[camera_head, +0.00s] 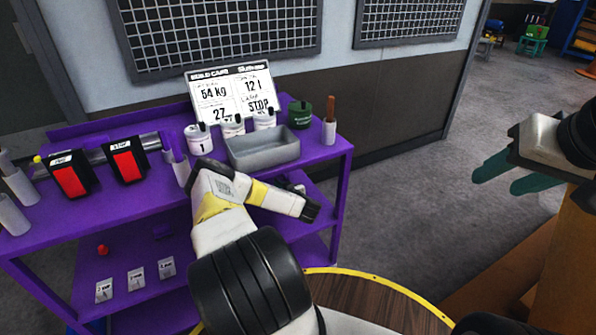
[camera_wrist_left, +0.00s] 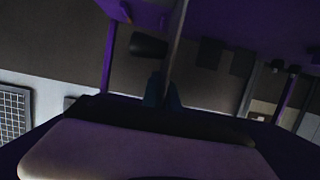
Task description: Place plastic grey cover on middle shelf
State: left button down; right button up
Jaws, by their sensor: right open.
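My left gripper (camera_wrist_left: 163,92) reaches in under the top of the purple cart (camera_head: 110,210). In the left wrist view its teal fingers are close together on a thin grey plate seen edge-on, which looks like the plastic grey cover (camera_wrist_left: 177,45). In the head view my left wrist hides the fingers and most of what they hold. The middle shelf (camera_head: 180,235) lies below the cart top, partly behind my left arm. My right gripper (camera_head: 505,173) is open and empty, away from the cart at the right.
A grey tray (camera_head: 262,150), white canisters, a green canister (camera_head: 300,114) and a sign board (camera_head: 232,92) stand on the cart top. Black-and-red blocks (camera_head: 125,160) are at its left. Small labelled cards (camera_head: 136,278) are on a lower shelf. A round wooden top (camera_head: 370,300) is in front.

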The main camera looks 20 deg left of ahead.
pick_arm(q)
jog(key=shift+f, duration=3.3)
jog(key=shift+f, duration=0.55)
jog(key=c, duration=1.6)
grip_release()
jog(key=shift+o, duration=0.2)
jog(key=shift+d, duration=0.1)
